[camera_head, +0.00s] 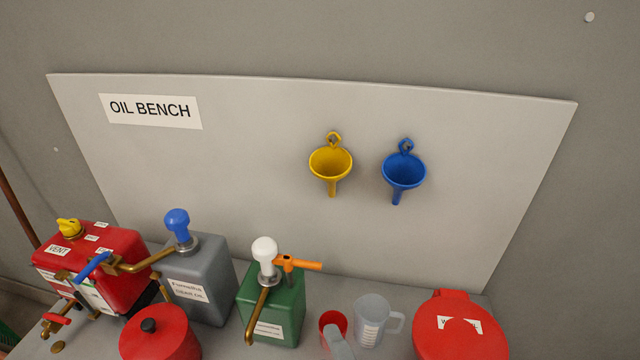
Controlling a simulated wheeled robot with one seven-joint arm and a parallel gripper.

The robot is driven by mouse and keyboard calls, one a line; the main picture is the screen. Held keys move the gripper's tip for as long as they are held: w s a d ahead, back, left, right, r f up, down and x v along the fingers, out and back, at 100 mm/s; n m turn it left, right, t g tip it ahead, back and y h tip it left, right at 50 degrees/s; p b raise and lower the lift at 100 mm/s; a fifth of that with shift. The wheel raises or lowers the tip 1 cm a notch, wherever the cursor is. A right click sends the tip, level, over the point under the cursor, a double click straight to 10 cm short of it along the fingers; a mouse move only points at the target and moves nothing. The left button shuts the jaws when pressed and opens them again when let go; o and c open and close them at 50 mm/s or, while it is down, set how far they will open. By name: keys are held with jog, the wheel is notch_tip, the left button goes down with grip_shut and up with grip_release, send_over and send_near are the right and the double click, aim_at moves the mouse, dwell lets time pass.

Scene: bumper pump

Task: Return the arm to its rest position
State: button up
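My gripper and arm are not visible in the head camera view. The oil bench (58,347) runs along the bottom of the view, with a grey back panel (260,225) behind it. A green can (285,306) carries a white-knobbed pump (265,250) with a brass spout and an orange lever (300,263). A grey can (205,283) has a blue-knobbed pump (177,222) with a brass spout.
A red vented tank (125,260) stands at left. A red lidded pot (160,340), red cup (325,324), clear jug (371,320) and red lidded container (459,330) line the front. Yellow (331,164) and blue (404,172) funnels hang on the panel.

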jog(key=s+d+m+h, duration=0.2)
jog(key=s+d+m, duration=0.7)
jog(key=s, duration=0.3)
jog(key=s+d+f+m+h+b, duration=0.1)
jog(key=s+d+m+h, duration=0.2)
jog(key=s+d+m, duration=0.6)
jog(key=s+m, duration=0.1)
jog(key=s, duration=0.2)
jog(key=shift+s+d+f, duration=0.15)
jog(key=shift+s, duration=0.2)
